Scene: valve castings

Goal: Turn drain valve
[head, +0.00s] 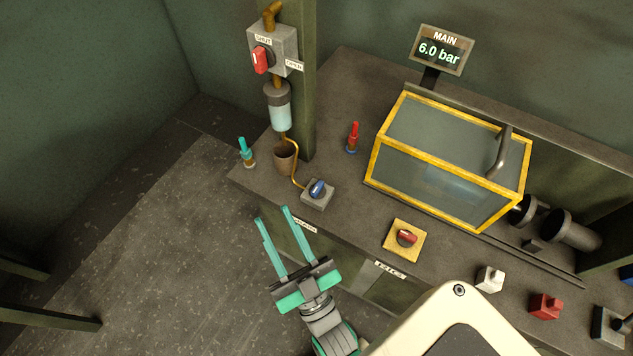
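The drain valve looks to be the blue knob (318,188) on a small grey block (317,200) at the bench's front left edge. A label (304,226) on the bench front below it seems to read DRAIN, partly hard to read. A thin brass pipe (297,166) runs from this block up to a brown cup (284,158). My gripper (273,214) is open and empty, its two teal fingers apart and pointing up the picture. It is left of and slightly below the blue knob, apart from it.
A red SHUT/OPEN handle (260,60) is on a wall box. A red-and-blue bottle (352,138) and teal bottle (246,152) stand nearby. A yellow-framed case (445,165), a red knob on a yellow plate (405,240), and a gauge reading 6.0 bar (440,50) are right.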

